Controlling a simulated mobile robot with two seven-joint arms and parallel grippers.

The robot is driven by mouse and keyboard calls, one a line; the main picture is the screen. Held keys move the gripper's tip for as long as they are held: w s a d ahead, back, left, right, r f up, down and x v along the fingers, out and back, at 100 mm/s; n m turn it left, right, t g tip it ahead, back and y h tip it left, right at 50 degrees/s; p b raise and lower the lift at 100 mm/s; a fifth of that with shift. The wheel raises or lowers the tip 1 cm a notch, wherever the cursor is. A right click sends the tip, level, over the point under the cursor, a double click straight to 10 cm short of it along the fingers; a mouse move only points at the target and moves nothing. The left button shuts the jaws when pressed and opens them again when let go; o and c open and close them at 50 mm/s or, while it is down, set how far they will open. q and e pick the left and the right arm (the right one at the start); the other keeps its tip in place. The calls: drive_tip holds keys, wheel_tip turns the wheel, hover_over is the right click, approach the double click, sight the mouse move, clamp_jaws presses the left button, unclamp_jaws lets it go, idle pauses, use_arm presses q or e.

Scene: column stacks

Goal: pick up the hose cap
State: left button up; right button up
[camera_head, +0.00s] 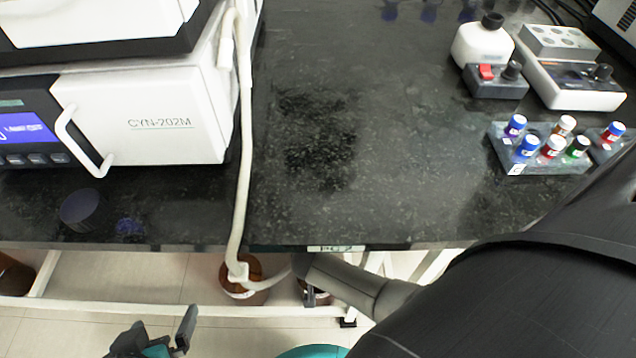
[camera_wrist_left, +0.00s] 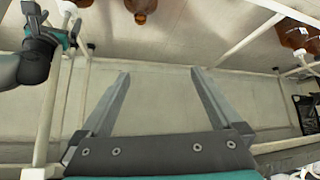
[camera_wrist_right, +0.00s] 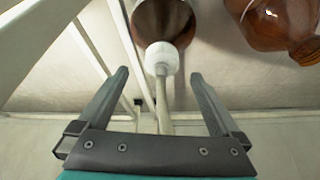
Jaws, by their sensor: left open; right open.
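The white hose cap (camera_head: 238,272) sits at a brown bottle (camera_head: 257,268) below the bench's front edge in the head view. In the right wrist view the cap (camera_wrist_right: 161,57) shows large, against the brown bottle (camera_wrist_right: 170,18), with a pale hose (camera_wrist_right: 163,105) running from it between my fingers. My right gripper (camera_wrist_right: 160,76) is open, its fingertips on either side of the hose near the cap, not closed on it. My left gripper (camera_head: 158,335) is open and empty at the lower left of the head view, and also shows in its wrist view (camera_wrist_left: 158,72).
A white machine (camera_head: 150,120) stands on the black bench (camera_head: 330,210). The hose hangs down past the bench edge. A vial rack (camera_head: 540,160) and small instruments are at the right. Another brown bottle (camera_wrist_right: 280,18) and white frame bars (camera_wrist_right: 40,40) are near my right gripper.

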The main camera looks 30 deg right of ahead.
drive_tip(key=shift+w+d+f+b, duration=0.1)
drive_tip(key=shift+w+f+b, duration=0.1)
drive_tip(key=shift+f+b, duration=0.4)
drive_tip(key=shift+w+d+f+b, duration=0.1)
drive_tip(key=shift+w+f+b, duration=0.1)
drive_tip(key=shift+f+b, duration=0.35)
drive_tip(key=shift+w+d+f+b, duration=0.15)
drive_tip(key=shift+w+f+b, duration=0.05)
drive_tip(key=shift+f+b, duration=0.35)
drive_tip(key=shift+w+d+f+b, duration=0.15)
drive_tip(key=shift+f+b, duration=0.2)
drive_tip(key=shift+f, duration=0.1)
use_arm(q)
drive_tip(key=w+d+r+t+h, duration=0.1)
drive_tip(key=d+r+t+h, duration=0.2)
drive_tip(key=d+t, duration=0.4)
drive_tip(key=shift+w+n+h, duration=0.3)
drive_tip(key=shift+h, duration=0.1)
use_arm(e)
drive_tip(key=shift+f, duration=0.1)
use_arm(q)
drive_tip(key=shift+d, duration=0.1)
use_arm(e)
drive_tip(key=c, duration=1.3)
use_arm(q)
drive_tip(key=shift+f, duration=0.15)
